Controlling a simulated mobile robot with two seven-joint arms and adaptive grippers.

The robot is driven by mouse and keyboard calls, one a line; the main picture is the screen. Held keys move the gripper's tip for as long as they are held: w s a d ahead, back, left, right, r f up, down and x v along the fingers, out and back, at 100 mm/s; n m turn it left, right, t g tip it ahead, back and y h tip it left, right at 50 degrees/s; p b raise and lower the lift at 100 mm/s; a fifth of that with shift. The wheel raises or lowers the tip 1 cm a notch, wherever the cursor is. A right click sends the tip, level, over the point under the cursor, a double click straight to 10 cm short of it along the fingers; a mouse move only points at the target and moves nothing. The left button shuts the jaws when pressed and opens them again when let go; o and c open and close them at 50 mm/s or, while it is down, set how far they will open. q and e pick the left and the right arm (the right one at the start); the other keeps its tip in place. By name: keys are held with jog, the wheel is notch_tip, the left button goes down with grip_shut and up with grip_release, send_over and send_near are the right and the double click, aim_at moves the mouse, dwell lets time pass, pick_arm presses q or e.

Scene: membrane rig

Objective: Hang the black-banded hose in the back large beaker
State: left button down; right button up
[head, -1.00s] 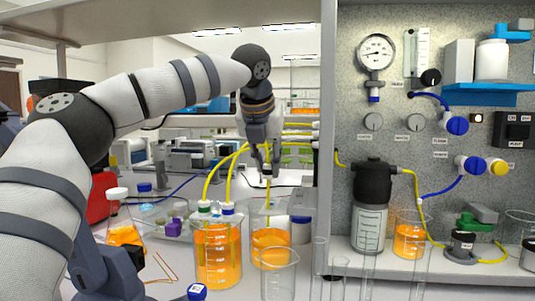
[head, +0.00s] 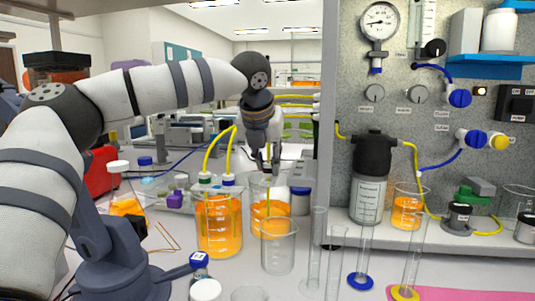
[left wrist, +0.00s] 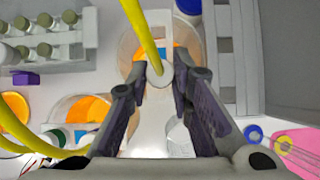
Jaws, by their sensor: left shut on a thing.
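My left gripper (head: 265,168) is shut on a yellow hose (head: 268,194) just above the back large beaker (head: 257,222), which holds orange liquid. A short yellow length shows below the fingers, at the beaker's mouth. In the left wrist view the fingers of my left gripper (left wrist: 160,92) are on either side of a pale round piece on the yellow hose (left wrist: 140,22), over the back beaker's rim (left wrist: 122,45). I cannot make out the black band. The front large beaker (head: 218,240) holds orange liquid and two other yellow hoses. My right gripper is not in view.
An empty beaker (head: 279,252) stands close in front of the back beaker. The rig's panel edge (head: 328,120) and tall cylinders (head: 317,250) stand to the right. A vial rack (left wrist: 60,38) lies to one side.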

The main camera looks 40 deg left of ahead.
pick_arm(q)
jog(key=shift+f, duration=0.5)
dwell(0.4)
jog(key=c, duration=1.3)
grip_release()
jog(key=shift+c, duration=0.2)
jog(key=v, duration=1.2)
jog(key=shift+f, duration=0.1)
